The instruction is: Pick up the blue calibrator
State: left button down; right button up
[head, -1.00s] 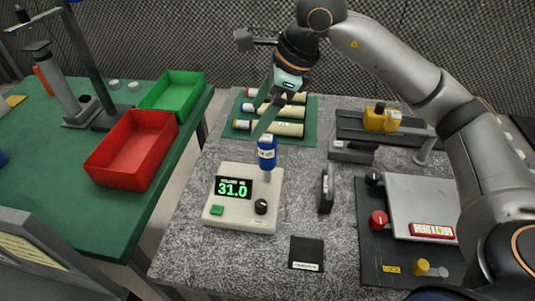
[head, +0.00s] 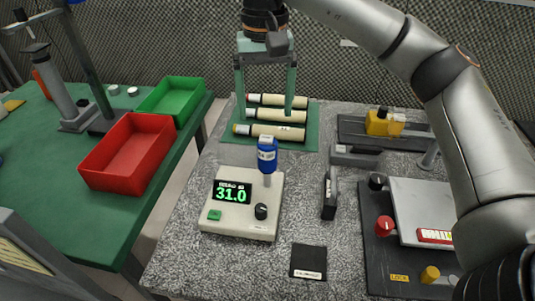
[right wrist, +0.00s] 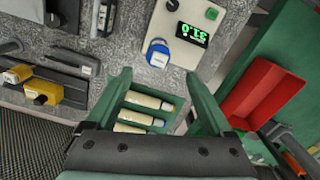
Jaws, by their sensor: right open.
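The blue calibrator (head: 267,153) is a blue cylinder with a white label, standing upright on a thin post at the back of a beige meter (head: 243,212) reading 31.0. It also shows in the right wrist view (right wrist: 157,53), just beyond the fingertips and between their lines. My right gripper (head: 265,106) is open and empty, with green fingers pointing down above the green mat behind the calibrator. It does not touch the calibrator. In the right wrist view its fingers (right wrist: 159,76) are spread wide. My left gripper is out of view.
Several cream tubes lie on a green mat (head: 228,138) under my right gripper. A black clamp-like piece (head: 330,195) and a black square pad (head: 308,261) lie near the meter. Red (head: 92,175) and green (head: 203,92) bins stand left. Equipment fills the right side.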

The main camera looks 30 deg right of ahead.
aim_at(267, 142)
notch_tip(267, 142, down, 12)
jog(key=shift+s+d+r, duration=0.1)
jog(key=shift+s+r, duration=0.05)
jog(key=shift+r, duration=0.1)
grip_shut()
dwell(0.8)
